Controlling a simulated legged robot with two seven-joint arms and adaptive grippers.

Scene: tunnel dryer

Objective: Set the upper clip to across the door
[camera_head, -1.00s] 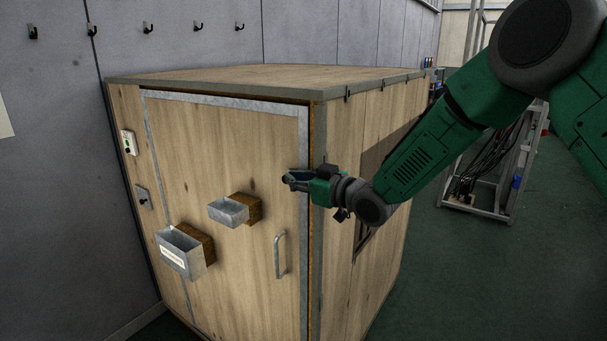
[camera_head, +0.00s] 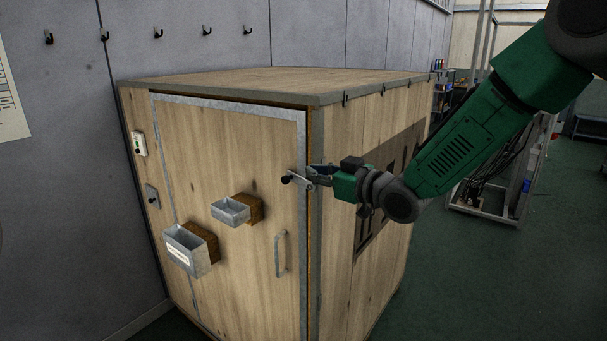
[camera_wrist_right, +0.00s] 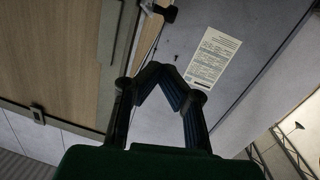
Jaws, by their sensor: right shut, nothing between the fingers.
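The dryer is a big wooden cabinet whose door (camera_head: 245,150) has a metal edge strip. The upper clip (camera_head: 301,182), a small pale bar with a black knob at its left end, sits at the door's upper right edge. It lies roughly level, slightly tilted, over the edge strip. My right gripper (camera_head: 311,173) is shut and empty, right beside the clip's right end; I cannot tell if they touch. In the wrist view the right fingertips (camera_wrist_right: 158,69) meet, and a dark knob shows beyond them near the top. My left gripper is not in view.
The door carries a handle (camera_head: 281,254) and two metal boxes, the upper (camera_head: 230,211) and the lower (camera_head: 186,250). A switch (camera_head: 139,144) and a small plate (camera_head: 152,196) sit at left. Green floor (camera_head: 470,290) is open at right.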

